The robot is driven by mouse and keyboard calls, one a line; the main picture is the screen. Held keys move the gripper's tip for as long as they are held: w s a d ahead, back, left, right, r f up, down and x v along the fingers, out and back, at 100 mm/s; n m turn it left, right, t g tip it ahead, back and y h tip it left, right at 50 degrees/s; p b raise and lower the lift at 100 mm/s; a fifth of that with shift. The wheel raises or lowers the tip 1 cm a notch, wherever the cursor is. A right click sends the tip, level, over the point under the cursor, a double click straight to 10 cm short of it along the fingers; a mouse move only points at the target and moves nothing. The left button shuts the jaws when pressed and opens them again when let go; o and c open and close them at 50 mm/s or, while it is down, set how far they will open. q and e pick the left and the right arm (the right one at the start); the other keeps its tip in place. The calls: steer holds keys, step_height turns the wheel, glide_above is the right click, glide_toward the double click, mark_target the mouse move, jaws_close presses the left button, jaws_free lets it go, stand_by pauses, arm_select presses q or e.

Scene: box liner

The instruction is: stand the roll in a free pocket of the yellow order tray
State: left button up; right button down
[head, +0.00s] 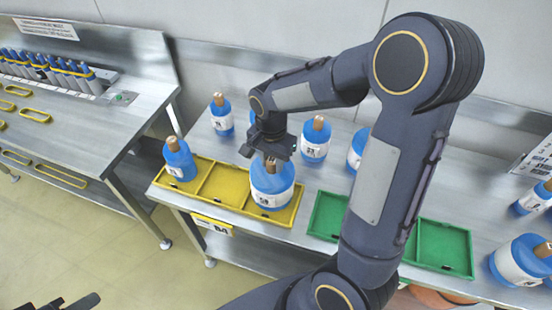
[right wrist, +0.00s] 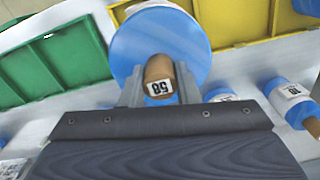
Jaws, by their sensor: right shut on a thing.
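The yellow order tray (head: 224,186) lies along the front edge of the middle table in the head view. Its left pocket holds a blue roll (head: 180,160), and its middle pocket is empty. My right gripper (head: 270,155) is shut on the brown core of another blue roll (head: 272,188), upright over the right pocket. In the right wrist view the fingers grip the core, labelled 58, of this roll (right wrist: 128,45), with the yellow tray (right wrist: 240,22) beside it. Whether its base touches the pocket floor is hidden. Dark tips of my left gripper (head: 78,302) show at the bottom left.
Several more blue rolls stand behind the tray, one of them left of my gripper (head: 222,115). A green tray (head: 443,246) lies to the right, partly behind my right arm. Another bench (head: 75,125) with yellow frames stands left across a gap.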

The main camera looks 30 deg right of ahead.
steer(key=shift+f, duration=1.4)
steer(key=shift+w+f, duration=0.1)
steer(key=shift+f, duration=0.15)
steer(key=c, duration=1.1)
jaws_free()
step_height(320, 180, up, 12)
steer(key=shift+r, duration=0.1)
steer(key=s+a+n+t+y, duration=0.2)
steer(key=s+n, duration=0.3)
steer(key=s, duration=0.3)
steer(key=s+a+r+n+t+y, duration=0.1)
steer(key=s+a+n+t, duration=0.1)
steer(key=s+n, duration=0.3)
steer(key=s+t, duration=0.1)
steer(key=s, duration=0.3)
steer(key=shift+n+t+y, duration=0.3)
steer(key=shift+y, duration=0.1)
